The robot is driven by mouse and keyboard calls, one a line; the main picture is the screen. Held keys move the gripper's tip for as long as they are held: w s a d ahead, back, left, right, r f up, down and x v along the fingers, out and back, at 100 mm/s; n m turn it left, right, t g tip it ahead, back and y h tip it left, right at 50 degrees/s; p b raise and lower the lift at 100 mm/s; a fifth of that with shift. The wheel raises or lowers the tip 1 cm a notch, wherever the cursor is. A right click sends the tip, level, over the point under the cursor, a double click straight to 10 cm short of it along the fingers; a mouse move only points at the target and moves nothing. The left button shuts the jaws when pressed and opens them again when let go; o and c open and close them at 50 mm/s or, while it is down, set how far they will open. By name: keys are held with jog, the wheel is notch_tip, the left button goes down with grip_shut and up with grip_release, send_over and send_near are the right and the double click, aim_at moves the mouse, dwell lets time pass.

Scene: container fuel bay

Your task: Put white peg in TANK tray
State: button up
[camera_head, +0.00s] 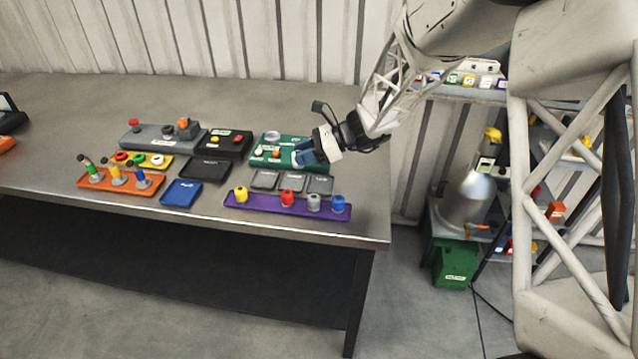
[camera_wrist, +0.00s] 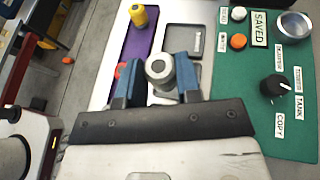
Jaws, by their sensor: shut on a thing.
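My gripper (camera_head: 303,153) is above the table by the green panel, over the side of the small grey trays. In the wrist view its two blue fingers (camera_wrist: 158,78) are shut on the white peg (camera_wrist: 159,68), a pale grey-white cylinder with a dark hole in its top. One grey tray (camera_wrist: 183,42) shows beyond the fingers in the wrist view.
A purple tray (camera_head: 262,206) along the front holds yellow (camera_head: 240,194), red (camera_head: 287,198), grey (camera_head: 313,203) and blue (camera_head: 338,204) pegs. More trays stand left; bare table lies right.

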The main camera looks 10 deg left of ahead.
jog(key=s+d, duration=0.4)
jog(key=s+d+f, duration=0.1)
jog(key=s+d, duration=0.3)
jog(key=s, duration=0.1)
jog(key=s+d, duration=0.4)
jog(key=s, duration=0.1)
jog(key=shift+f, duration=0.35)
jog(key=shift+w, duration=0.15)
send_over(326, 185)
jog(key=shift+f, duration=0.75)
jog(key=shift+f, duration=1.75)
jog(key=shift+f, duration=0.15)
jog(key=o, duration=1)
